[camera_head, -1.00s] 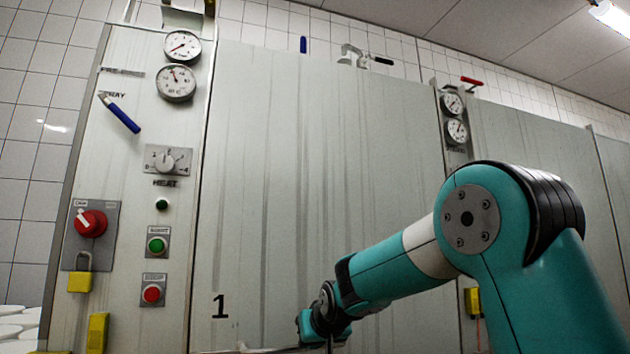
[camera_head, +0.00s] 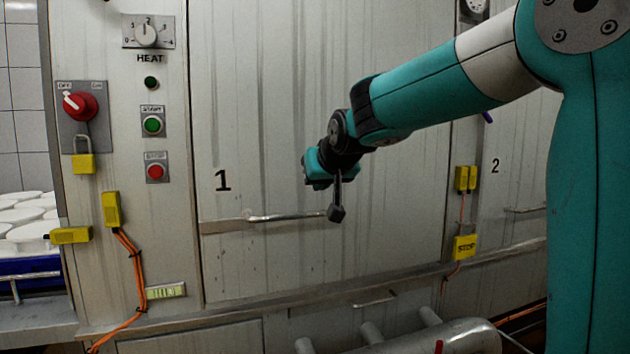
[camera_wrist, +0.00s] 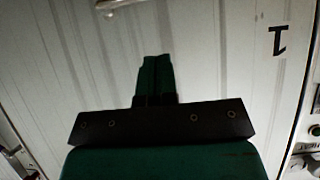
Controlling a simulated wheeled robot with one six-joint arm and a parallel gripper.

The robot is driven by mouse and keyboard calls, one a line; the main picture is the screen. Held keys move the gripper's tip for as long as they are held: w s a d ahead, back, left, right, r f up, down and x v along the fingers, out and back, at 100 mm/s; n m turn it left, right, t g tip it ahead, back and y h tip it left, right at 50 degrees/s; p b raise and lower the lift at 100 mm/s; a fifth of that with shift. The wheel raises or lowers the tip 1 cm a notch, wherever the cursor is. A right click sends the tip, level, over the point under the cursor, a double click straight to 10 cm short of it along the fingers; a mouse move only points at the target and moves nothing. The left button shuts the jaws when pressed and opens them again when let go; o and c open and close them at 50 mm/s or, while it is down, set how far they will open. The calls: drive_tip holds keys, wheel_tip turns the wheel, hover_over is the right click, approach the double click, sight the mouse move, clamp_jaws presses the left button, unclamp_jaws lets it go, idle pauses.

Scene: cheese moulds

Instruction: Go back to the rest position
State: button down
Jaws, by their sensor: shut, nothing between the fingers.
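My gripper (camera_head: 336,214) hangs at the end of my teal arm in front of the large grey door marked 1 (camera_head: 260,120). In the head view its dark fingers point down, close to the right part of the door's long metal handle (camera_head: 285,217) in the picture. I cannot tell whether they touch it. In the wrist view my gripper (camera_wrist: 156,62) shows its fingers together, with nothing between them. The upside-down number 1 and the door panel lie beyond it, and a bit of metal handle (camera_wrist: 122,4) shows at the top edge.
The control panel at left has a heat dial (camera_head: 147,33), a green button (camera_head: 152,125), a red button (camera_head: 155,171) and a red switch (camera_head: 80,105) with a yellow padlock (camera_head: 83,163). White moulds (camera_head: 25,215) sit at far left. Metal pipework (camera_head: 440,335) stands below.

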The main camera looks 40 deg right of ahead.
drive_tip(key=d+v, duration=0.1)
drive_tip(key=v, duration=0.3)
drive_tip(key=s+a+f+n+g+y, duration=0.25)
drive_tip(key=s+a+f, duration=0.25)
drive_tip(key=a, duration=0.3)
drive_tip(key=s+a+f+n+g+y, duration=0.2)
drive_tip(key=s+a+f+n+y, duration=0.15)
drive_tip(key=a+f, duration=0.4)
drive_tip(key=s+a+f+n+g+y, duration=0.1)
drive_tip(key=s+a+f+n+g, duration=0.15)
drive_tip(key=s+a, duration=0.45)
drive_tip(key=s+a+f+n+g, duration=0.2)
drive_tip(key=s+a+f+g, duration=0.15)
drive_tip(key=s, duration=0.85)
wheel_tip(320, 180, up, 17)
drive_tip(key=d+p, duration=0.1)
drive_tip(key=p, duration=1.5)
drive_tip(key=shift+w+f+p, duration=0.15)
drive_tip(key=shift+w+p, duration=0.2)
drive_tip(key=shift+w, duration=0.15)
drive_tip(key=shift+d, duration=0.1)
